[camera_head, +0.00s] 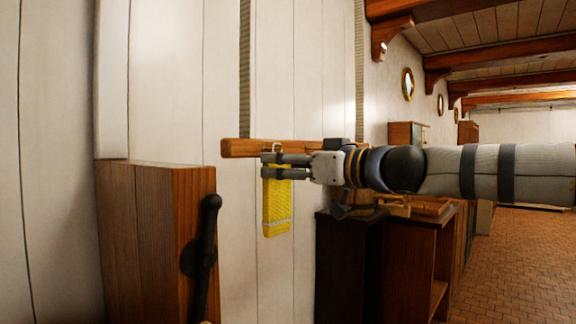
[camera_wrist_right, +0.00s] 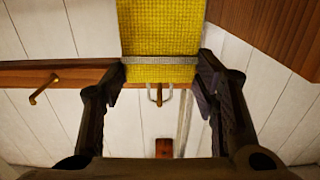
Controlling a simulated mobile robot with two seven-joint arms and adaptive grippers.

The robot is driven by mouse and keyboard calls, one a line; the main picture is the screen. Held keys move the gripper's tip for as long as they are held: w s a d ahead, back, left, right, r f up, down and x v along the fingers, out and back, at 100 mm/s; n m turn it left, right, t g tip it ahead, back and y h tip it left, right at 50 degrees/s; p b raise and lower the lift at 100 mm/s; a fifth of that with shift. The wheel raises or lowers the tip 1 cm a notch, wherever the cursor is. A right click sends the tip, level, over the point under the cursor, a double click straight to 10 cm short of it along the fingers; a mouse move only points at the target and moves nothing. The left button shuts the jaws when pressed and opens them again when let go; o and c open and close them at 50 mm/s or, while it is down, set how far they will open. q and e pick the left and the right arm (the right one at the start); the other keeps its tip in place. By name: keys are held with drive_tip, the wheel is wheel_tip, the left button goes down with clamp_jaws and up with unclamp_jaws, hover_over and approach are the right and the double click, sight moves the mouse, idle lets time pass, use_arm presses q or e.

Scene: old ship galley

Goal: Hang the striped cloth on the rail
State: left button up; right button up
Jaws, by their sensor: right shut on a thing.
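The striped cloth (camera_head: 277,205) is yellow with a pale grey band and hangs down below my right gripper (camera_head: 265,166). The gripper is shut on its upper part, just in front of the wooden rail (camera_head: 238,148) on the white wall. In the right wrist view the cloth (camera_wrist_right: 160,30) lies between the two fingertips (camera_wrist_right: 160,75). A pale loop (camera_wrist_right: 150,95) shows at its edge, close to a brass hook (camera_wrist_right: 167,90) on the rail (camera_wrist_right: 70,75). I cannot tell whether the loop is around the hook. My left gripper is not in view.
A wooden cabinet (camera_head: 150,235) with a dark handle-like bar (camera_head: 207,250) stands at the left. Dark wooden cabinets (camera_head: 350,265) stand below and right of the rail. Another brass hook (camera_wrist_right: 40,90) is on the rail. The brick floor (camera_head: 515,255) at the right is clear.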

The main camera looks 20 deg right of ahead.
idle(0.4)
drive_tip(key=shift+w+f, duration=0.1)
drive_tip(key=shift+f, duration=0.15)
drive_tip(key=o, duration=1.3)
drive_tip(key=shift+c, duration=0.2)
